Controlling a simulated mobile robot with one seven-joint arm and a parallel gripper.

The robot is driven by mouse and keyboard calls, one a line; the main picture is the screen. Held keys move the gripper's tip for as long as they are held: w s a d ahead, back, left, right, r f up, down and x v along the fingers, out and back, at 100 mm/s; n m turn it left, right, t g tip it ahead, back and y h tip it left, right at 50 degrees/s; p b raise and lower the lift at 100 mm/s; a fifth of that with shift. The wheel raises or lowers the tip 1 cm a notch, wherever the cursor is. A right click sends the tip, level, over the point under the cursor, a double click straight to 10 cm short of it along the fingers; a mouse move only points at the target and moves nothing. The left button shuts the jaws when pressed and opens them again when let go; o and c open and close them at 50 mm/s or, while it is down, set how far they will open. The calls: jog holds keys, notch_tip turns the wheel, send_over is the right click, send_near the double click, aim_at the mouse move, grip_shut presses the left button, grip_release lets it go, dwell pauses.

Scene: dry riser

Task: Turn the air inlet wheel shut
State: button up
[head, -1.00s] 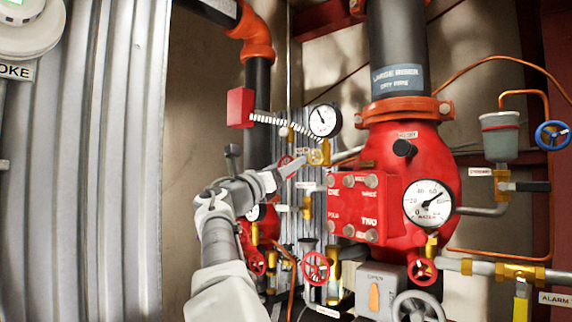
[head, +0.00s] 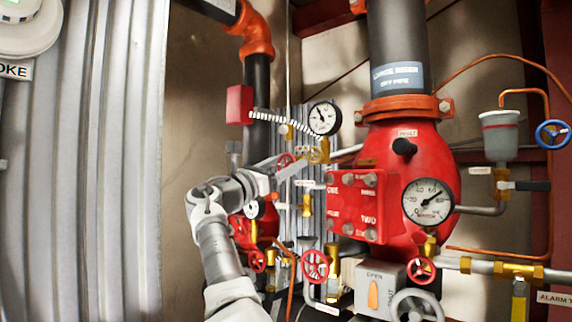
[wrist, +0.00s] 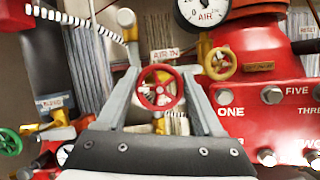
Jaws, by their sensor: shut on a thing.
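The air inlet wheel is a small red spoked handwheel (wrist: 160,88) below a tag reading AIR-IN (wrist: 165,54) in the wrist view. My gripper (wrist: 163,82) is shut on this wheel, with one finger at its left rim and one at its right. In the head view my gripper (head: 284,168) reaches in from the left to the pipework beside the red valve body (head: 425,160). There the wheel (head: 286,160) is small and partly hidden behind the fingers. How far the wheel is turned cannot be told.
A yellow wheel (wrist: 220,64) sits close to the right of my fingers, below the air gauge (wrist: 205,10). A red cover plate (head: 352,207) stands to the right. More red wheels (head: 315,266) are below. A corrugated panel (head: 80,160) stands at the left.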

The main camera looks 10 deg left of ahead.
jog(key=shift+s+r, duration=0.1)
jog(key=o, duration=1.4)
jog(key=shift+s+a+f+b, duration=0.15)
jog(key=shift+a+f+b, duration=0.05)
jog(key=shift+f+b, duration=0.1)
jog(key=b+v, duration=0.8)
jog(key=v, duration=0.8)
jog(key=shift+s+a, duration=0.25)
jog(key=shift+s, duration=0.05)
